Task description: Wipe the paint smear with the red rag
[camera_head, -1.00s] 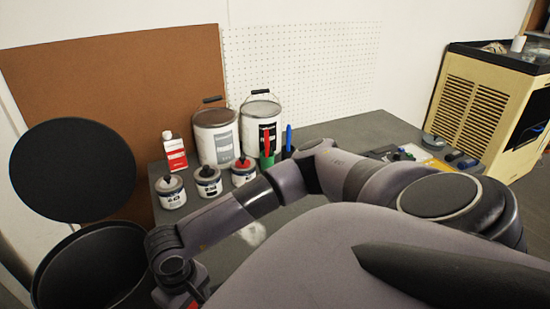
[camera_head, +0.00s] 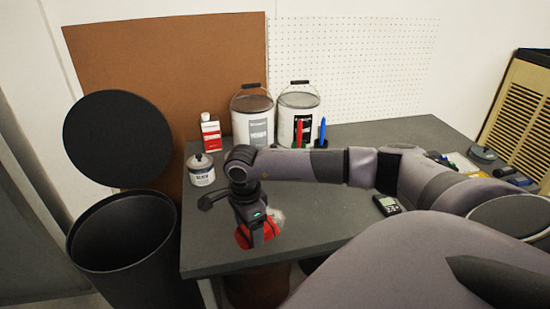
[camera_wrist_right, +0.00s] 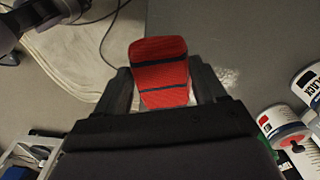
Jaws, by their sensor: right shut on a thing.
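My right gripper (camera_head: 257,238) is shut on the red rag (camera_head: 271,228) and points down at the grey workbench (camera_head: 330,225), near its front left part. In the right wrist view the rag (camera_wrist_right: 160,60) shows red with dark stripes between the two fingers. The pale paint smear (camera_head: 278,215) lies on the bench top just behind and right of the rag, partly hidden by the gripper. A whitish patch of it (camera_wrist_right: 229,76) also shows beside the right finger in the wrist view. I cannot tell whether the rag touches the bench. My left gripper is out of view.
Two paint buckets (camera_head: 253,122), a red-and-white bottle (camera_head: 211,133) and a small can (camera_head: 201,171) stand at the back left. A black meter (camera_head: 387,205) lies right of the gripper. A black bin (camera_head: 122,232) with a raised lid stands left of the bench.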

